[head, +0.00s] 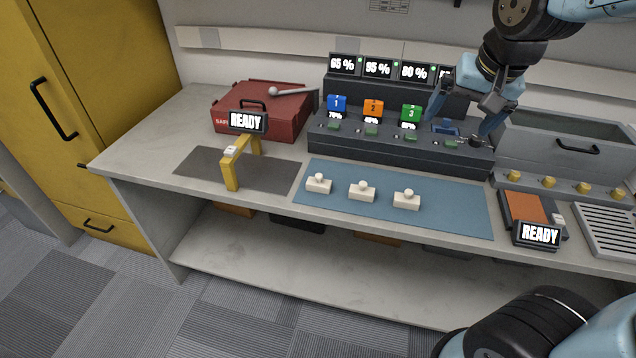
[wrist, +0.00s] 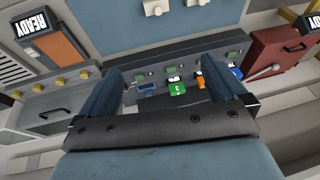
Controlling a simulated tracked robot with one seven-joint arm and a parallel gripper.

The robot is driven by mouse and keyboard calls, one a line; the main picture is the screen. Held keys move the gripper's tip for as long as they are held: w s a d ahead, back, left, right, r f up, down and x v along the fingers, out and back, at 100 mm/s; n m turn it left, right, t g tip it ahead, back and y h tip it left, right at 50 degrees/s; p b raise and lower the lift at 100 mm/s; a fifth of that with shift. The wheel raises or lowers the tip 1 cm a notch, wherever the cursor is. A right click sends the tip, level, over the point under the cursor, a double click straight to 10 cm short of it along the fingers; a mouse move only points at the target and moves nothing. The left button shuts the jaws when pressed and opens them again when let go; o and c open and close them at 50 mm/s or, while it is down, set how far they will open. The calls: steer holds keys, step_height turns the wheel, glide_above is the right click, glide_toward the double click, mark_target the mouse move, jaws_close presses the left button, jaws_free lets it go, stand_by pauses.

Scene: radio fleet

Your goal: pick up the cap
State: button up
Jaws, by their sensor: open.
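Nothing in view is labelled as the cap, and I cannot tell for sure which thing it is. Small yellow round pieces stand in a row on a grey strip (head: 548,182) at the right, also in the wrist view (wrist: 60,81). Several white blocks with round tops, one of them the middle block (head: 362,190), stand on the blue mat (head: 440,215). My gripper (head: 457,129) is open above the right end of the dark charger rack (head: 345,146). A small blue piece (head: 446,126) at the rack's fourth place shows between the fingers, also in the wrist view (wrist: 147,88).
Blue, orange and green numbered units stand in the rack, the green one (head: 411,112) nearest my gripper. A grey bin (head: 560,150) stands right of it, and a red case (head: 240,121) is at the left. A yellow post (head: 231,172) stands on a dark mat.

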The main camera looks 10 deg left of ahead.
steer(key=w+a+f, duration=0.4)
steer(key=a+f, duration=0.3)
steer(key=a, duration=0.5)
steer(key=h, duration=0.2)
glide_toward(318, 178)
steer(key=shift+t, duration=0.4)
steer(key=shift+s+x, duration=0.2)
steer(key=shift+x, duration=2.65)
steer(key=shift+s+x, duration=0.2)
steer(key=shift+x, duration=2.6)
steer(key=shift+f, duration=0.2)
steer(key=shift+c, duration=0.4)
steer(key=c, duration=1)
steer(key=shift+a+r, duration=0.1)
